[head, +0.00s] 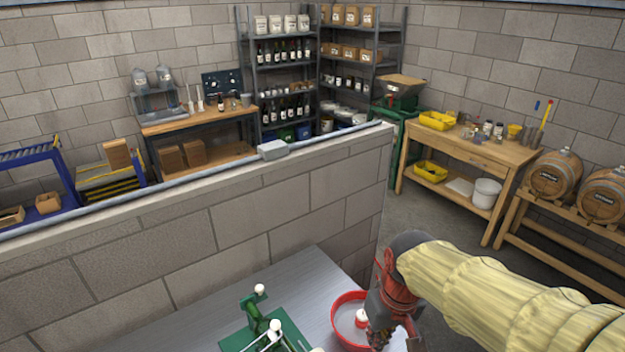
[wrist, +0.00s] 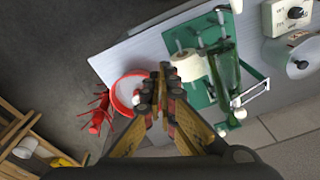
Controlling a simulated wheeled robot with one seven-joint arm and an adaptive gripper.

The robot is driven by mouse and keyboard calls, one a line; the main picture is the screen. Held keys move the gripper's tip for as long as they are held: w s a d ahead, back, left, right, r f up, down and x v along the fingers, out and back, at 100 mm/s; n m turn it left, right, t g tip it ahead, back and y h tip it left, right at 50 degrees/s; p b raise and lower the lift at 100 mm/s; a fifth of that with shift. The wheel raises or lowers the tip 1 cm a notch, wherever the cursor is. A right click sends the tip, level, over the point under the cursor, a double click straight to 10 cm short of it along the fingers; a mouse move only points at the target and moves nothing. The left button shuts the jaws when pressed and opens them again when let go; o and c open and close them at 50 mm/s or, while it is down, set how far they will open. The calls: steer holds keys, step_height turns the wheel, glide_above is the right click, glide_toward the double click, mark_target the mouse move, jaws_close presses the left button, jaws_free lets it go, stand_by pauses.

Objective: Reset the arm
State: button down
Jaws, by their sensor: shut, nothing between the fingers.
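My gripper (wrist: 162,92) is shut and empty in the wrist view, its fingertips together. In the head view my gripper (head: 380,332) is low at right of centre, partly in front of a red-rimmed basin (head: 337,313), at the end of my yellow-sleeved arm. The basin (wrist: 121,92) shows left of the fingertips in the wrist view, partly hidden by them. Whether my gripper is over or touching the basin is unclear. A green stand (head: 232,342) with white knobs is left of the basin.
A grey metal bench (head: 185,328) bears these things, with a block wall (head: 275,215) behind it. In the wrist view a dial box (wrist: 284,14) and a shiny cylinder (wrist: 302,60) are upper right, and a red pronged thing (wrist: 97,114) is left. A wooden table (head: 480,152) stands beyond.

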steer(key=s+d+m+t+b, duration=0.2)
steer(key=s+d+t+b, duration=0.2)
steer(key=s+b, duration=0.3)
steer(key=shift+s+d+r+m+t+h, duration=0.3)
steer(key=shift+s+d+m, duration=0.1)
steer(key=shift+s+d, duration=0.55)
steer(key=shift+a, duration=0.1)
